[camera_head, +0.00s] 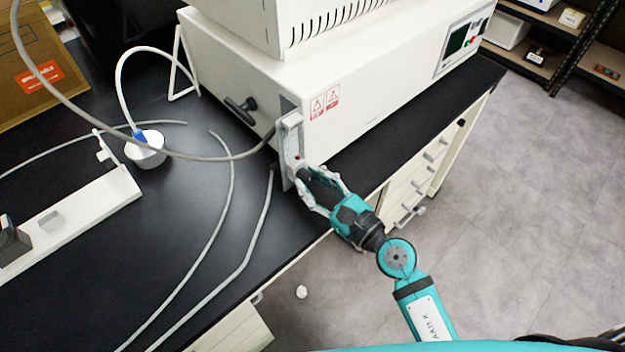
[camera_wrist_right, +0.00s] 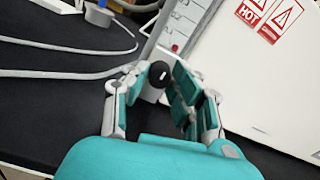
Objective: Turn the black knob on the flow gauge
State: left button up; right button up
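The flow gauge (camera_head: 291,135) is a narrow pale upright panel on the front left corner of the white machine. It also shows at the top of the right wrist view (camera_wrist_right: 181,24), with a small red mark low on it. The black knob (camera_wrist_right: 158,72) is a round dark knob at the gauge's lower end. My right gripper (camera_head: 307,177) is at the gauge's bottom. In the wrist view its open fingers stand on either side of the knob, close to it; contact is unclear. In the head view the gripper hides the knob. My left gripper is out of view.
The white machine (camera_head: 390,85) stands on a black bench (camera_head: 195,190). Grey hoses (camera_head: 225,225) run over the bench left of the gripper. A white cup-like container (camera_head: 146,156) and a long white bar (camera_head: 75,215) lie farther left. The floor at right is clear.

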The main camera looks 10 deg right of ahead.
grip_shut()
